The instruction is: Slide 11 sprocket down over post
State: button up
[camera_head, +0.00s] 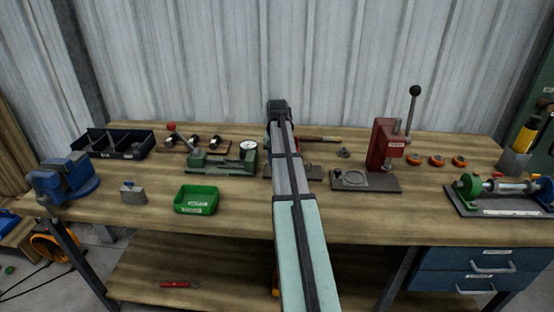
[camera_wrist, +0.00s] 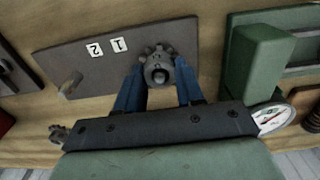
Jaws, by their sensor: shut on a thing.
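In the wrist view, my gripper (camera_wrist: 158,88) has its blue fingers shut on a small dark toothed sprocket (camera_wrist: 157,67) with a round hub. The sprocket is over the end of a dark plate (camera_wrist: 110,66) beside the label "1". Whether a post stands inside its bore, and how high it is, I cannot tell. In the head view, part of the plate (camera_head: 311,173) shows right of my arm, which hides the fingers and held sprocket.
Another toothed wheel (camera_wrist: 58,132) lies on the bench; it also shows in the head view (camera_head: 343,152). A green fixture (camera_wrist: 258,65) with a dial gauge (camera_wrist: 272,118) stands close right of my gripper. A red press (camera_head: 388,145) and green tray (camera_head: 196,209) flank my arm.

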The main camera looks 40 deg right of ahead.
jog(key=shift+f, duration=0.2)
dwell(0.3)
jog(key=o, duration=1.2)
jog(key=shift+o, duration=0.2)
notch_tip(320, 180, up, 14)
jog(key=shift+f, duration=0.1)
